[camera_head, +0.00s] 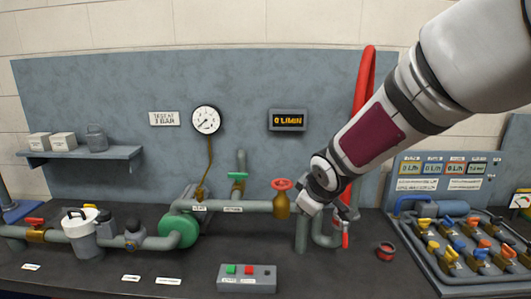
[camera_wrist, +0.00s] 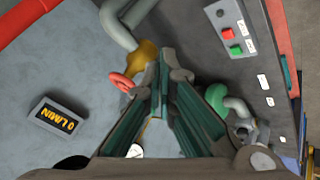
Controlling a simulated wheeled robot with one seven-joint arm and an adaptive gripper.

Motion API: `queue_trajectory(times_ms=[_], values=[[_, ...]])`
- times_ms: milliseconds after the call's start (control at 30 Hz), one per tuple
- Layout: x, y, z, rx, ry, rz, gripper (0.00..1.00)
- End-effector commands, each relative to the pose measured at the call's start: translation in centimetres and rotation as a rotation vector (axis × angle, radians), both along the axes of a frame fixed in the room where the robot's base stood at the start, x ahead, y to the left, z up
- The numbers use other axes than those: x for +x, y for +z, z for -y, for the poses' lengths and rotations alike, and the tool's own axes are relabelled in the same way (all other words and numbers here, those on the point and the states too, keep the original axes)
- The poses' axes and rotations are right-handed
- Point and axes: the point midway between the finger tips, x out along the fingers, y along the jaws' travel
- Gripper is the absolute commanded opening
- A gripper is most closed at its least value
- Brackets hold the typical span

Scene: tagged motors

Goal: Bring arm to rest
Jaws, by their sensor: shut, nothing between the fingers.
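My arm reaches in from the upper right of the head view, and its wrist end (camera_head: 322,180) hangs in front of the blue-grey panel, just right of the brass valve with a red handwheel (camera_head: 282,198). In the wrist view my gripper (camera_wrist: 164,62) is shut with nothing between its fingers. The brass valve (camera_wrist: 146,52) and its red handwheel (camera_wrist: 121,81) show close to the fingertips there; I cannot tell the gap. In the head view the fingers are hard to make out against the pipes.
A red pipe (camera_head: 364,75) rises behind my arm. A button box (camera_head: 246,278) stands on the bench front. A green pump (camera_head: 180,230) and white canister (camera_head: 82,235) are left. A valve manifold tray (camera_head: 440,272) is right. A red ring (camera_head: 385,250) lies between.

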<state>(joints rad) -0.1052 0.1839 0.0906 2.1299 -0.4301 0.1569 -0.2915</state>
Motion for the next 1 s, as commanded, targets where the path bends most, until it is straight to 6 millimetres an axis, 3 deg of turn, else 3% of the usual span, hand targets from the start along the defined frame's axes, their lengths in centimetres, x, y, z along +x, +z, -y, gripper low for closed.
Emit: queue_trajectory(times_ms=[33, 100, 300, 500, 700, 833, 1000], values=[[-1.6, 1.8, 1.4, 0.011, -0.056, -0.002, 0.0], [-3.9, 3.5, 3.0, 0.029, -0.135, -0.017, 0.0], [-11.5, 7.1, 6.7, 0.106, -0.346, -0.066, 0.0], [-19.7, 8.9, 8.9, 0.212, -0.535, -0.122, 0.0], [-27.2, 8.9, 9.4, 0.325, -0.679, -0.186, 0.0], [-30.3, 8.6, 9.3, 0.376, -0.732, -0.217, 0.0], [-31.9, 8.3, 9.1, 0.404, -0.759, -0.238, 0.0]])
